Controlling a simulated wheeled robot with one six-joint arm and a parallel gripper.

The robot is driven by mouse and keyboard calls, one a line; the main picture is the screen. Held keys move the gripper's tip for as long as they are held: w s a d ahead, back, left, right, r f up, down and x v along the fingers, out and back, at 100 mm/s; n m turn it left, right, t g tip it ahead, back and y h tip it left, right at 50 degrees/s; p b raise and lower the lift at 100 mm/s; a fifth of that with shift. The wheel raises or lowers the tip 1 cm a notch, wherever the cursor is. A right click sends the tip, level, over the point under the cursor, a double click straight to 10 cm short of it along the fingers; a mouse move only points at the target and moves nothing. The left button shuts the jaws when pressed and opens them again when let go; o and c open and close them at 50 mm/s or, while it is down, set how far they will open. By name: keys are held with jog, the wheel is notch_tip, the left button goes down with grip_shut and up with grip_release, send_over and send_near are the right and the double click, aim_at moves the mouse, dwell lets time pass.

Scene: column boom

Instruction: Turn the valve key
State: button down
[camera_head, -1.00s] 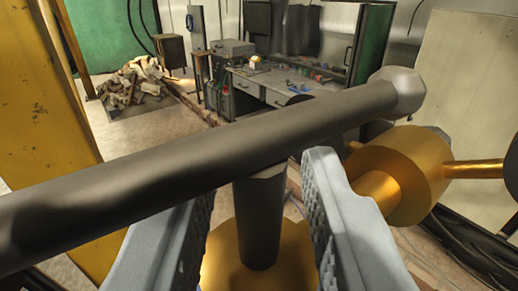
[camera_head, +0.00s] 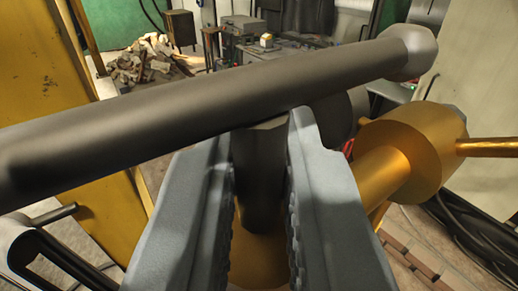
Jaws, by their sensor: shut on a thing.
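The valve key is a dark grey T-shape. Its long crossbar (camera_head: 200,115) runs across the view from lower left to upper right, with a faceted knob at the right end. Its stem (camera_head: 260,175) goes down from the crossbar toward a brass-coloured valve body (camera_head: 255,262). My gripper (camera_head: 262,150) has its two pale grey, ridged fingers closed on either side of the stem, just under the crossbar. The lower end of the stem and most of the valve body are hidden between the fingers.
A brass pipe fitting (camera_head: 415,140) with a rod is at the right. A worn yellow post (camera_head: 50,130) stands at the left, with a dark metal frame (camera_head: 40,250) below it. Rubble (camera_head: 145,60) and a cluttered workbench (camera_head: 265,50) lie behind. Dark cables (camera_head: 480,235) run at lower right.

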dwell(0.5)
jog(key=c, duration=1.6)
grip_release()
jog(key=shift+o, duration=0.2)
jog(key=shift+s, duration=0.1)
jog(key=s, duration=1.7)
jog(key=shift+d, duration=0.35)
jog(key=shift+s, duration=0.1)
jog(key=s+f, duration=0.7)
jog(key=f, duration=0.4)
jog(key=s+f, duration=0.6)
jog(key=f, duration=0.4)
jog(key=s+a+f, duration=0.1)
jog(key=s+f, duration=0.6)
jog(key=f, duration=0.4)
jog(key=shift+s+f+g, duration=0.3)
jog(key=shift+s, duration=0.05)
